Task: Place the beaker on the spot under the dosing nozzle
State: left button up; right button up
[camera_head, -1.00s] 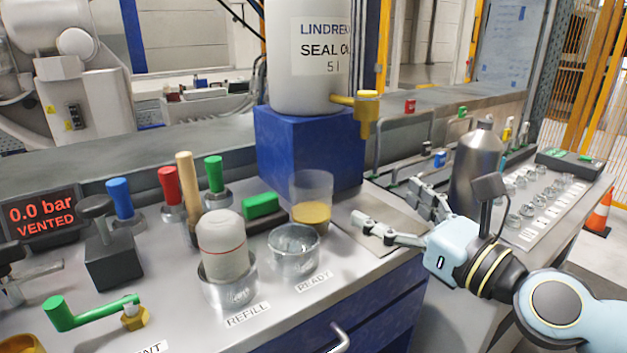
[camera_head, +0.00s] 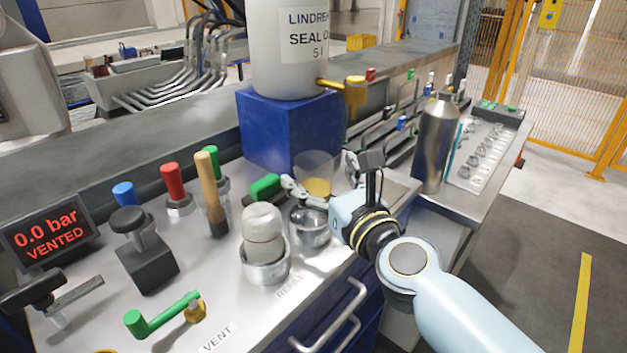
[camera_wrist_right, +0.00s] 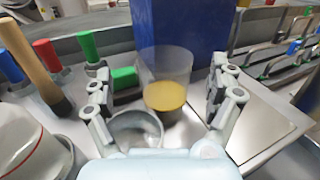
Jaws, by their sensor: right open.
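The beaker (camera_head: 318,176) is clear, with amber liquid in its lower part. It stands upright on the bench in front of the blue block, also in the right wrist view (camera_wrist_right: 166,82). The dosing nozzle (camera_head: 354,92) is yellow and sticks out from the white oil container, to the right of the beaker. A flat square plate (camera_wrist_right: 258,118) lies to the right of the beaker. My right gripper (camera_head: 322,172) is open. In the right wrist view its fingers are on either side of the beaker and nearer the camera, with no visible grip. My left gripper is not in view.
A metal dish (camera_head: 309,228) stands just in front of the beaker. A white capped bottle (camera_head: 262,232) sits in another metal cup. Coloured handles and a wooden handle (camera_head: 211,190) stand to the left. A steel flask (camera_head: 435,145) is to the right.

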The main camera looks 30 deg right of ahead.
aim_at(306, 153)
jog(key=w, duration=0.4)
jog(key=shift+d+r, duration=0.1)
jog(key=shift+d, duration=0.25)
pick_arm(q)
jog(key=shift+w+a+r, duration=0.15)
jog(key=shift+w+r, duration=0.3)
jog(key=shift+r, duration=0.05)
pick_arm(e)
jog(key=shift+c, duration=1)
jog(key=c, duration=1.2)
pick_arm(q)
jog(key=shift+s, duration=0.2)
pick_arm(e)
jog(key=shift+c, duration=0.3)
pick_arm(q)
jog(key=shift+p, duration=0.35)
pick_arm(e)
jog(key=shift+r, duration=0.15)
pick_arm(q)
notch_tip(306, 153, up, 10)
jog(key=p, duration=0.9)
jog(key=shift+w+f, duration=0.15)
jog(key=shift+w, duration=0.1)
pick_arm(e)
notch_tip(306, 153, up, 10)
jog(key=shift+f, duration=0.2)
